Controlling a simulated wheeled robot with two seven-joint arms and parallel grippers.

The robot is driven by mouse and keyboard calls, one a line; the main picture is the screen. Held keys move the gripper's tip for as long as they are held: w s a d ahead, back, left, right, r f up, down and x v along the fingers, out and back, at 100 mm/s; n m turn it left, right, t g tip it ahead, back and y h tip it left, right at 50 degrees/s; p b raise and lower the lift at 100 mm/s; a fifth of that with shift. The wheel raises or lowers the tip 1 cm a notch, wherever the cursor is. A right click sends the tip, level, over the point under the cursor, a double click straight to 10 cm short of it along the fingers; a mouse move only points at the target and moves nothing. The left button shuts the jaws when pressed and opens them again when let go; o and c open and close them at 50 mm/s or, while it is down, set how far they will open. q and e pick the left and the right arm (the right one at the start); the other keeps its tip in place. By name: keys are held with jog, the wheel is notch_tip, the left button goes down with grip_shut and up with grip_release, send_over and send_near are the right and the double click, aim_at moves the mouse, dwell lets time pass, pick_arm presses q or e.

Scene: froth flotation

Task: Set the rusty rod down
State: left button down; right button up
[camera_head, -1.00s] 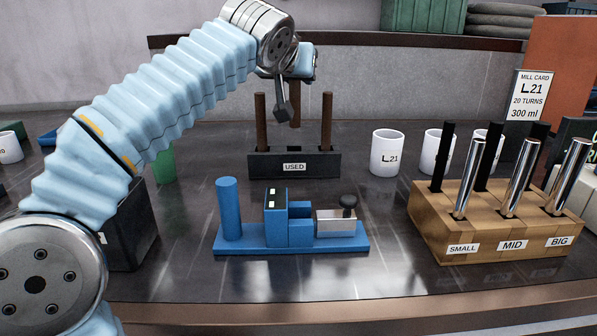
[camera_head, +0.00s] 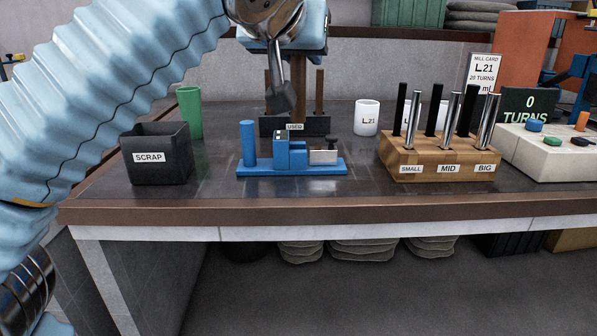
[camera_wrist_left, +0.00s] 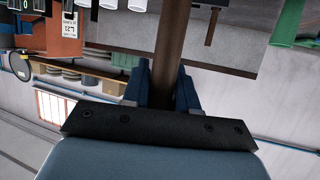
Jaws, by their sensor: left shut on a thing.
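My left gripper (camera_wrist_left: 163,72) is shut on the rusty rod (camera_wrist_left: 168,40), a brown rod that runs between its fingers in the left wrist view. In the head view the held rod (camera_head: 298,82) hangs upright below my wrist, in line with the middle of the dark USED rack (camera_head: 316,127). Its lower end is near the rack's top; I cannot tell whether it is seated. My wrist hides the fingers and part of the rack. Two other brown rods, left (camera_head: 268,92) and right (camera_head: 319,92), stand in the rack. My right gripper is not in view.
A blue fixture (camera_head: 290,169) stands in front of the rack. A black SCRAP bin (camera_head: 155,173) and green cup (camera_head: 189,110) are left. White cups (camera_head: 366,117) and a wooden block (camera_head: 440,158) of metal and black rods are right. The bench front (camera_head: 330,190) is clear.

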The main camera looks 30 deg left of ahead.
pick_arm(q)
jog(key=shift+w+a+f+b, duration=0.15)
jog(key=shift+w+a+f, duration=1)
jog(key=shift+w+f, duration=0.9)
jog(key=shift+w+a+f+b, duration=0.1)
jog(key=shift+w+a+f, duration=1.1)
jog(key=shift+w+f, duration=0.9)
jog(key=shift+w+a+f+b, duration=0.15)
jog(key=shift+w+a+f, duration=1)
jog(key=shift+w+f, duration=0.9)
jog(key=shift+s+f, duration=0.35)
jog(key=shift+f, duration=0.15)
jog(key=c, duration=0.9)
grip_release()
